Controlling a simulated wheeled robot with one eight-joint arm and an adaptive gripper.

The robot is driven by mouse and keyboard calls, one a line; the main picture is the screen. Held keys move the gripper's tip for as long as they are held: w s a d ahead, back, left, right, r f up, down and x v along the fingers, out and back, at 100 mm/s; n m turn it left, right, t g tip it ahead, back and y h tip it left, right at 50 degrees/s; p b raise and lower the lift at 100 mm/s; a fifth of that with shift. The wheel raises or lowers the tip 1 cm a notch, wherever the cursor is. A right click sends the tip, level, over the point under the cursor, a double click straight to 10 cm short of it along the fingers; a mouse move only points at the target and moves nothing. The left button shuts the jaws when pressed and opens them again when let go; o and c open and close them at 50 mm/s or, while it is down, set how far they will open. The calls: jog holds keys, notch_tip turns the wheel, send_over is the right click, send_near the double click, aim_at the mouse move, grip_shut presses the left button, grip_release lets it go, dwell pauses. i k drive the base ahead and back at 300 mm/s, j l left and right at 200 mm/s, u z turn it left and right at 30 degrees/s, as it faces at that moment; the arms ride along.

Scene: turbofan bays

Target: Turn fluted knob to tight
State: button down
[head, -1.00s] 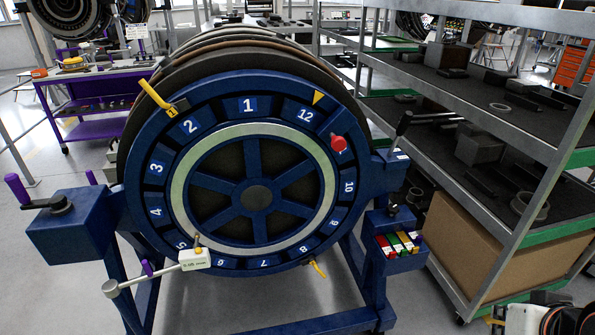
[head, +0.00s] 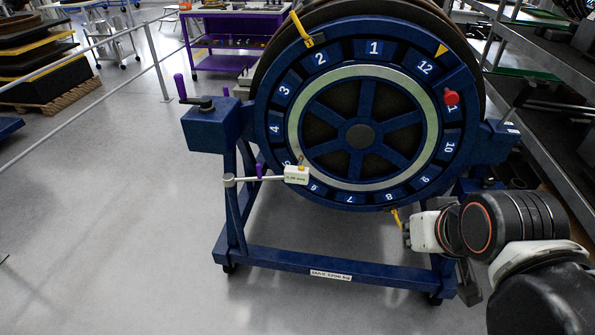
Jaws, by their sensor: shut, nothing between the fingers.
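A blue ring with numbered slots (head: 294,165) stands upright on a blue stand. A red knob (head: 451,97) sits on the ring near slot 11. A black knob (head: 206,102) is on top of the left blue box. At this size I cannot tell which knob is fluted, and no tight mark is readable. My gripper (head: 408,230) is shut and empty at the ring's lower right, apart from all these knobs.
The stand's lower beam (head: 290,263) runs across the floor in front. A purple crank handle (head: 180,87) sticks up at the left box. A yellow strap (head: 396,217) hangs near my gripper. Grey shelving (head: 560,45) stands close on the right.

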aim_at(486, 181)
jog(key=z, duration=1.45)
